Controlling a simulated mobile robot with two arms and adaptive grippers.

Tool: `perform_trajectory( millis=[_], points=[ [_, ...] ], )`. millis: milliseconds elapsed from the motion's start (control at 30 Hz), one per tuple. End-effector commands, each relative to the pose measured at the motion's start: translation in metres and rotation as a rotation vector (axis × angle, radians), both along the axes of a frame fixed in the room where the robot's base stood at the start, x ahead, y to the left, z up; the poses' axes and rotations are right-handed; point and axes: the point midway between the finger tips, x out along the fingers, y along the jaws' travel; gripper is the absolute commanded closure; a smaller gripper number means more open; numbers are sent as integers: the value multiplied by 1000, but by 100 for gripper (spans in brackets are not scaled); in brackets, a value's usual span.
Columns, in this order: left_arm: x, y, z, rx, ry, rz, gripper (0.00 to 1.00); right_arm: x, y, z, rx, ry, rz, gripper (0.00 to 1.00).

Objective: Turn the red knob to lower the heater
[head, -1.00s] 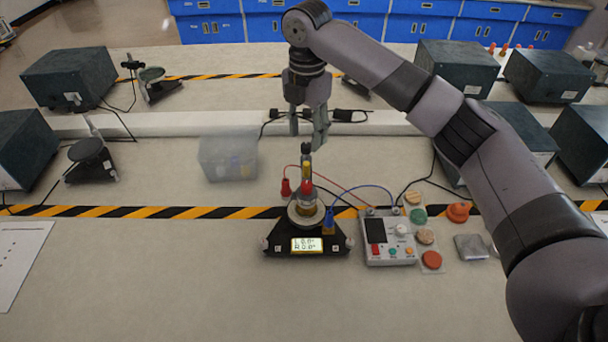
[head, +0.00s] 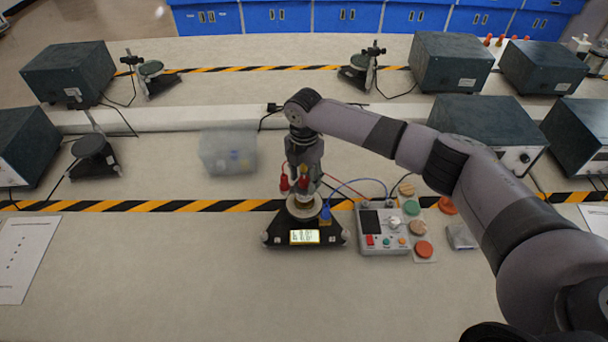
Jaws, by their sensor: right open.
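The heater apparatus stands on a black base (head: 275,237) with a lit display (head: 304,237) and a round pale plate on top. A red piece (head: 303,185), which looks like the red knob, shows on its upright part. A red plug (head: 285,184) on a wire is just left of it. My right gripper (head: 304,174) points down over the apparatus, its fingers at the top of the upright part. It is open; the fingers overlap the post, and I cannot tell whether they touch it. My left gripper is not in view.
A grey control box (head: 383,246) with a dark screen and small knobs stands right of the apparatus, joined by red and blue wires. Coloured discs (head: 424,249) lie beside it. A clear plastic box (head: 228,152) is at left.

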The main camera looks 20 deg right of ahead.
Motion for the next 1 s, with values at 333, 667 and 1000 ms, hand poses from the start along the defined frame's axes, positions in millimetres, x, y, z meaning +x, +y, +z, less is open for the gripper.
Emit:
perform_trajectory(
  millis=[333, 667, 1000],
  points=[
    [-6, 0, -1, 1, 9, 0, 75, 0, 0, 0, 0, 0, 0, 64],
    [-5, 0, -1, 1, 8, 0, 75, 0, 0, 0, -1, 1, 0, 86],
    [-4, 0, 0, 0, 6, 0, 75, 0, 0, 0, -1, 1, -1, 100]
  ],
)
